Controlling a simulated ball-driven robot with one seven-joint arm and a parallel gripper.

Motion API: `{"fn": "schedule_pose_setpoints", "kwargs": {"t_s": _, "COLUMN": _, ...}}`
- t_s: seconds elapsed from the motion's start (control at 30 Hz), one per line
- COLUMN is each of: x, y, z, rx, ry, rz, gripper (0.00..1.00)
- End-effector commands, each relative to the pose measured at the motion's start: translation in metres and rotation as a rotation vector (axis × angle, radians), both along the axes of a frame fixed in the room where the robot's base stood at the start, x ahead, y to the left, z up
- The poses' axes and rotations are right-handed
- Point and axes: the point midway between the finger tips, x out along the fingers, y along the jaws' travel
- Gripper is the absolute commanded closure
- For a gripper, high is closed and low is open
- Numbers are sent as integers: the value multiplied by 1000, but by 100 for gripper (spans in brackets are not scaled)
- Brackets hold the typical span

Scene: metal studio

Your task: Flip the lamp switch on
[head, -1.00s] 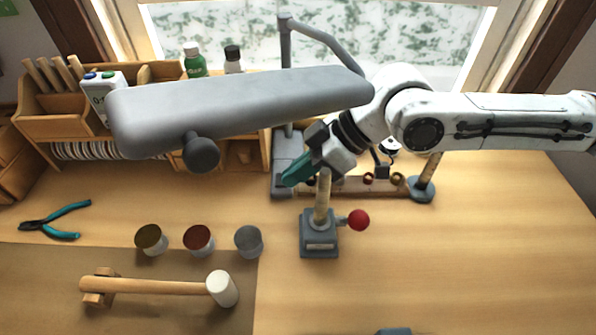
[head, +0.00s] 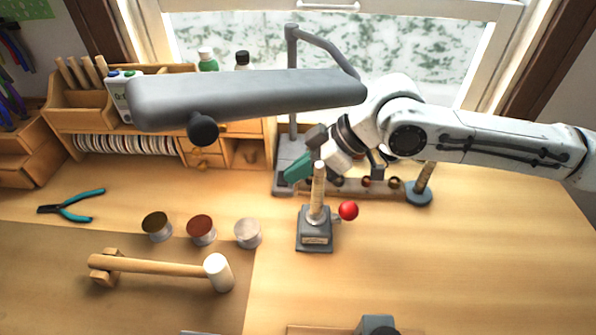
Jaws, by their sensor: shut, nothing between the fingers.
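The grey desk lamp has a long, wide head (head: 245,97) reaching across the upper middle, with a dark round knob (head: 203,128) under it. Its post and bent arm rise behind the head from a grey base (head: 283,184) at the back of the bench. My gripper (head: 296,169), with green fingers, is shut and empty. It points down-left and overlaps the lamp base in the picture. The fingers and head hide part of the base, so I cannot make out the switch or whether the fingers touch it. I see no clear glow from the lamp.
A wooden post on a grey block (head: 315,238) with a red ball (head: 348,210) stands just in front of my gripper. Three small tins (head: 201,230), a mallet (head: 165,266) and teal pliers (head: 75,206) lie left. The right bench is mostly clear.

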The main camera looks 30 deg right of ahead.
Motion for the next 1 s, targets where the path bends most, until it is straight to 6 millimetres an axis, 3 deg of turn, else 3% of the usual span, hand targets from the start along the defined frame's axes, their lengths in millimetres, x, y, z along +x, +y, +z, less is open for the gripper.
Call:
{"fn": "schedule_pose_setpoints", "kwargs": {"t_s": 0.47, "x": 2, "y": -3, "z": 3, "rx": 2, "ry": 1, "rz": 1, "gripper": 100}}
{"fn": "schedule_pose_setpoints", "kwargs": {"t_s": 1.0, "x": -24, "y": -44, "z": 51, "rx": 3, "ry": 1, "rz": 1, "gripper": 100}}
